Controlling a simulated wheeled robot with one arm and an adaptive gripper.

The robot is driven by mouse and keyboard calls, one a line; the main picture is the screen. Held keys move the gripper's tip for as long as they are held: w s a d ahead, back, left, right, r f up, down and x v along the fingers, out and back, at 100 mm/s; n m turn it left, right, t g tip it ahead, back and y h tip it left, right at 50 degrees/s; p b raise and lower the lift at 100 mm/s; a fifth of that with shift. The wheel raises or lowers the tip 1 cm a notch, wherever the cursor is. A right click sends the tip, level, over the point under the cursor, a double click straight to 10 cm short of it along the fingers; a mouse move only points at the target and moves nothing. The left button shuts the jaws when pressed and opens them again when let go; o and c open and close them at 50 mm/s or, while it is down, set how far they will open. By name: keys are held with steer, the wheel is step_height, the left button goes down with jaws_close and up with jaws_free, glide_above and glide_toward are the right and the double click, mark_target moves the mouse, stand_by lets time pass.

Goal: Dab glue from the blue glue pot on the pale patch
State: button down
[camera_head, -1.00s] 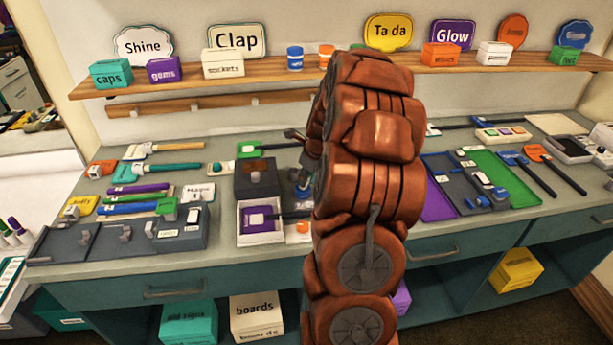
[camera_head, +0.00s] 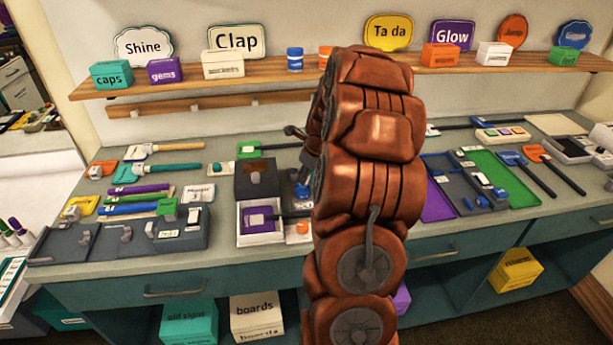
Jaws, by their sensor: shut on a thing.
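My gripper (camera_head: 297,133) is mostly hidden behind my copper-coloured arm; only a grey part pokes out at its left. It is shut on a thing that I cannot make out. A small blue-and-grey item (camera_head: 302,190), perhaps the blue glue pot, stands on the counter at the arm's left edge, partly hidden. A blue jar with a white band (camera_head: 295,59) also stands on the shelf. A purple paddle (camera_head: 257,219) with a small pale patch lies in a white tray (camera_head: 252,239). I cannot tell whether this is the task's patch.
A dark box (camera_head: 256,178) stands behind the white tray. A grey rack (camera_head: 128,238) with paddles behind it fills the left counter. Grey, purple and green trays (camera_head: 508,170) and dark-handled paddles lie at right. Labelled boxes line the wooden shelf (camera_head: 280,74).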

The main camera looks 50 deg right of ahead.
steer(key=shift+r+p, duration=0.95)
steer(key=shift+r, duration=1.95)
